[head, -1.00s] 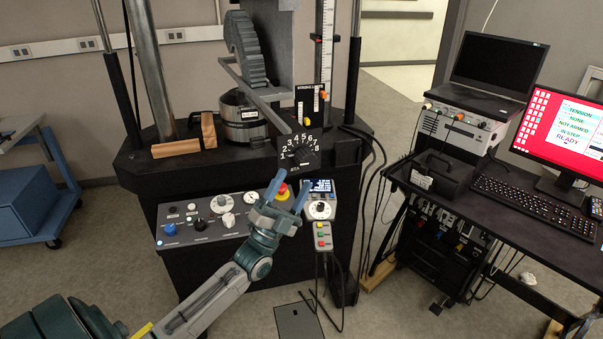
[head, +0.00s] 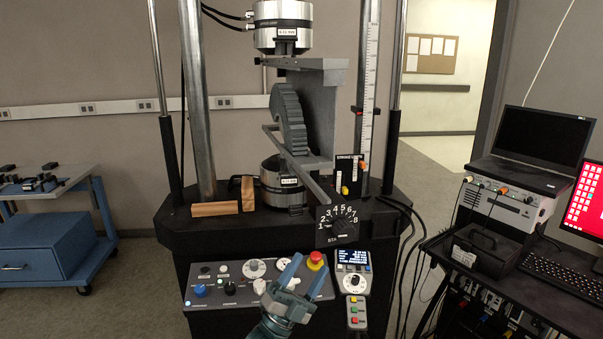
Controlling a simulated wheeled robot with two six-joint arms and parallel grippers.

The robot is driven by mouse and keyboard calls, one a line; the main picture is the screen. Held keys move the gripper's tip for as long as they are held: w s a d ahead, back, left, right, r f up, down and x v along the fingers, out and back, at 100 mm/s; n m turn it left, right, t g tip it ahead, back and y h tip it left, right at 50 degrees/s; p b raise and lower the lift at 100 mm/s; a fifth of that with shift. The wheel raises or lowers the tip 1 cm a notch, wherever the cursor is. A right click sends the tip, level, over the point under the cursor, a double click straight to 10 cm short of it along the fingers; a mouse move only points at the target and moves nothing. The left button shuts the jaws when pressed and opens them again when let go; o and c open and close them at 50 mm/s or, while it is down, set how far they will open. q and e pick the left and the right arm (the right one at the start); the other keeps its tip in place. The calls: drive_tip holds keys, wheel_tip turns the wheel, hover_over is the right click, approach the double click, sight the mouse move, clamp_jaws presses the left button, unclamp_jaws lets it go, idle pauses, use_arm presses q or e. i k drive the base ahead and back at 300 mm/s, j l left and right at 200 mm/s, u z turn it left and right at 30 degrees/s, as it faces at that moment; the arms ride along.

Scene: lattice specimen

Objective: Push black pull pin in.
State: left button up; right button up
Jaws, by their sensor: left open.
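I cannot make out the black pull pin for certain. A black dial plate (head: 338,226) numbered 1 to 8, with a dark knob at its middle, is on the front of the test machine. My left gripper (head: 306,272) is open and empty, its two blue-grey fingers pointing up in front of the control panel (head: 238,290). The dial plate is above and to the right of its fingertips. The fingers are near the red mushroom button (head: 316,260) in the picture and partly cover the panel. My right gripper is out of view.
The machine holds a grey bracket with a ribbed curved piece (head: 288,118) above its black deck (head: 185,226). Wooden blocks (head: 215,209) lie on the deck. A display box (head: 354,268) is right of the gripper. A desk with a laptop (head: 543,140) stands at right, a blue cart (head: 48,255) at left.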

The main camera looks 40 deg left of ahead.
sight(295, 210)
drive_tip(key=u, duration=1.3)
